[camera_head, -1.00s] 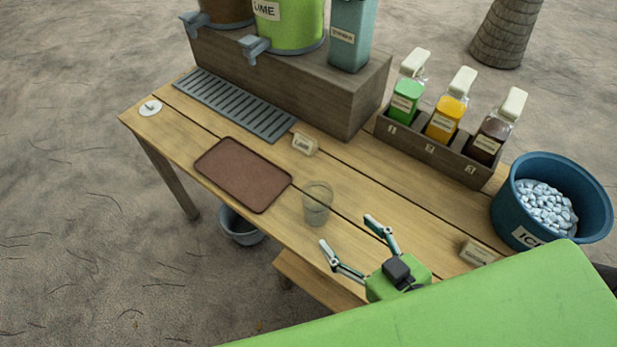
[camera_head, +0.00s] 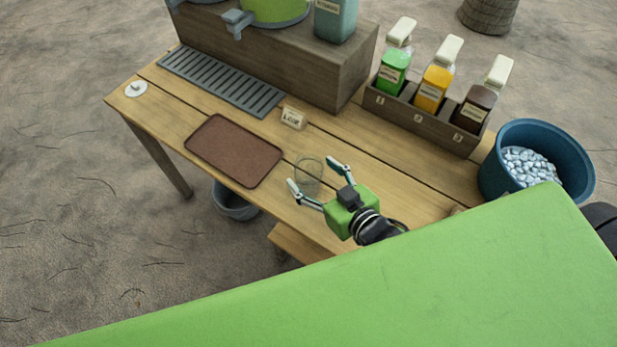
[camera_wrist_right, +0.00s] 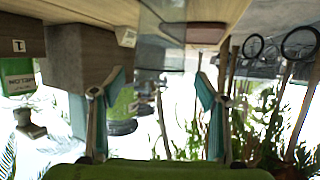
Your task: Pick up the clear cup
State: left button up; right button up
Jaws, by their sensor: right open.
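The clear cup (camera_head: 308,174) stands upright on the wooden table, just right of the brown tray. My right gripper (camera_head: 312,173) is open, with its fingertips on either side of the cup at the mouth of the jaws. I cannot tell whether either finger touches it. In the right wrist view, which is upside down, the see-through cup (camera_wrist_right: 160,52) shows between the two spread fingers (camera_wrist_right: 160,82). My left gripper is not in view.
The brown tray (camera_head: 233,151) lies left of the cup, with a small label block (camera_head: 293,118) behind. A bottle rack (camera_head: 422,119) and a blue ice bucket (camera_head: 494,176) stand to the right. A drip grate (camera_head: 222,82) and dispenser box (camera_head: 345,83) are at the back.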

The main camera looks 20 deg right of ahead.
aim_at(302, 163)
jog(key=x, duration=0.2)
jog(key=shift+w+f, duration=0.1)
jog(key=shift+w, duration=0.25)
jog(key=shift+w+a+f, duration=0.1)
jog(key=shift+w, duration=0.1)
jog(key=c, duration=1.2)
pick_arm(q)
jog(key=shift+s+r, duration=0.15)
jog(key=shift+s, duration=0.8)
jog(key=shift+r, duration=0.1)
pick_arm(e)
jog(key=shift+s, duration=0.1)
